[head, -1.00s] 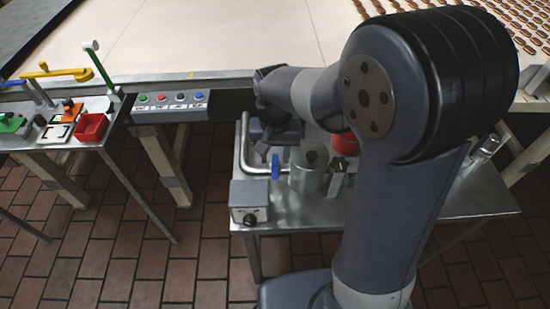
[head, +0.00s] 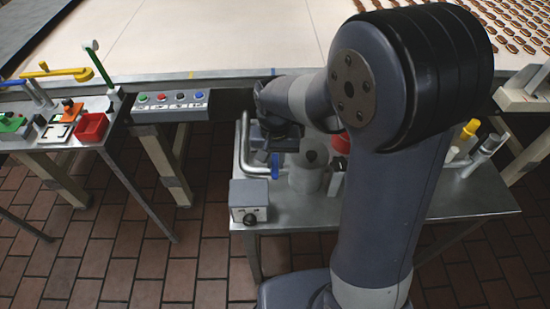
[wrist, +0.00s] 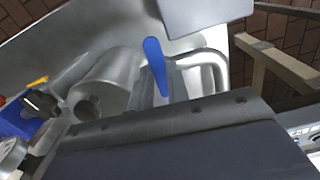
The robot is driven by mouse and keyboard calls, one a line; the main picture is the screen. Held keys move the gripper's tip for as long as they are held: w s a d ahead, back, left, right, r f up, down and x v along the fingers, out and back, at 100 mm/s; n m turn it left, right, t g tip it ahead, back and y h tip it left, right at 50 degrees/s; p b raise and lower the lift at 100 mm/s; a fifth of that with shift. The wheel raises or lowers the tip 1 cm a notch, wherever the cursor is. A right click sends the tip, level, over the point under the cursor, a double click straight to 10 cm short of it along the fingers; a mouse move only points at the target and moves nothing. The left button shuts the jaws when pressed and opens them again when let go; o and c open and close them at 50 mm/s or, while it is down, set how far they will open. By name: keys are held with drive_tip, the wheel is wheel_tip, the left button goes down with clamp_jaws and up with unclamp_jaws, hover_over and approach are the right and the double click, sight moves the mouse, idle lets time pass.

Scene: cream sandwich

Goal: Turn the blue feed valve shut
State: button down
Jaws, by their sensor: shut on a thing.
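The blue feed valve handle (head: 275,166) stands on the bent metal pipe at the left of the steel bench. In the wrist view the blue handle (wrist: 154,58) points up, its lower end between the grey fingers. My gripper (head: 273,153) is at the handle in the head view, and its fingers (wrist: 166,88) are shut on it. The pipe (wrist: 208,60) runs beside the handle. My gripper and wrist hide part of the handle and valve body.
A grey box with a black knob (head: 249,202) sits at the bench's front left corner. A metal cylinder (head: 306,178) stands just right of the handle. A red part (head: 341,142) is close behind. A side table with a red bin (head: 92,127) is at left.

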sight(276, 165)
drive_tip(key=shift+d+n, duration=0.1)
drive_tip(key=shift+n, duration=0.3)
drive_tip(key=c, duration=1.4)
unclamp_jaws()
drive_tip(key=shift+o, duration=0.2)
wheel_tip(276, 165, up, 11)
drive_tip(key=shift+f, duration=0.15)
